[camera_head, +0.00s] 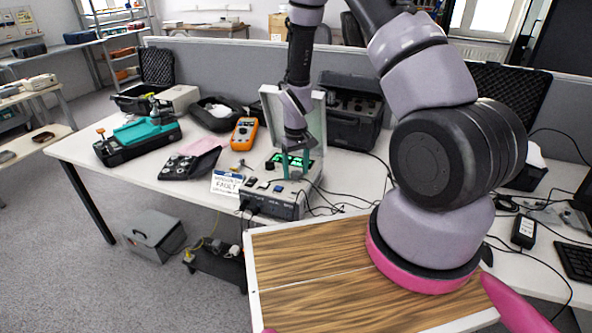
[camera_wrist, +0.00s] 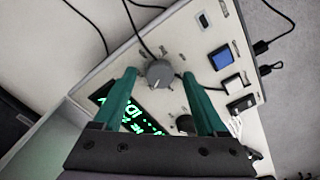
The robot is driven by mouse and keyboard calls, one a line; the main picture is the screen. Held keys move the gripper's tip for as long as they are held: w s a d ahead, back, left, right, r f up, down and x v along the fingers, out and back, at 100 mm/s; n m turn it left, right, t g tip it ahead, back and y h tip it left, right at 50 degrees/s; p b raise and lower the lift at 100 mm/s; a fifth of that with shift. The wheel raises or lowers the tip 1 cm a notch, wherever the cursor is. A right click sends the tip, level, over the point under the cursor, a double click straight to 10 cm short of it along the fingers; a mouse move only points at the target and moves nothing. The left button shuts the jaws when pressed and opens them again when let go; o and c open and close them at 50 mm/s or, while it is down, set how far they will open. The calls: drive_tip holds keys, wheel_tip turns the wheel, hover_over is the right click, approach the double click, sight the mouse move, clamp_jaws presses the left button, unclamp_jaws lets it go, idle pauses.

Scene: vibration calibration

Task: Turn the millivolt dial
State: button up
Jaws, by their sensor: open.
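The calibrator (camera_head: 283,210) stands on the white bench with its lid raised and green digits lit on its display (camera_head: 292,160). My gripper (camera_head: 289,176) points down over its panel. In the wrist view my gripper's (camera_wrist: 160,77) two teal fingers are spread. A grey round dial (camera_wrist: 160,72) sits between the fingertips, with a gap at each side. A second, darker knob (camera_wrist: 185,123) lies nearer the palm, beside the right finger. The labels are too small to read, so I cannot tell which one is the millivolt dial.
Blue and white switches (camera_wrist: 221,57) and a cable lie near the dial. An orange multimeter (camera_head: 244,134), a fault sign (camera_head: 227,184) and a black case (camera_head: 352,112) stand close to the calibrator. Loose cables run to its right.

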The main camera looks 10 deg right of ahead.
wheel_tip(320, 180, up, 11)
drive_tip(key=shift+f, duration=0.2)
idle(0.3)
wheel_tip(320, 180, up, 14)
drive_tip(key=m+t, duration=0.2)
hover_over(296, 173)
drive_tip(key=s+d, duration=0.1)
drive_tip(key=d, duration=0.1)
drive_tip(key=s+d+r+m+t+y, duration=0.15)
drive_tip(key=s+r, duration=0.35)
drive_tip(key=r, duration=0.5)
drive_tip(key=s+d+r+m+t, duration=0.3)
drive_tip(key=s+r+m, duration=0.1)
drive_tip(key=s+r, duration=0.8)
drive_tip(key=s, duration=0.3)
drive_tip(key=shift+s+t, duration=0.35)
drive_tip(key=shift+d+r+y, duration=0.1)
drive_tip(key=shift+d+y, duration=0.05)
drive_tip(key=shift+y, duration=0.1)
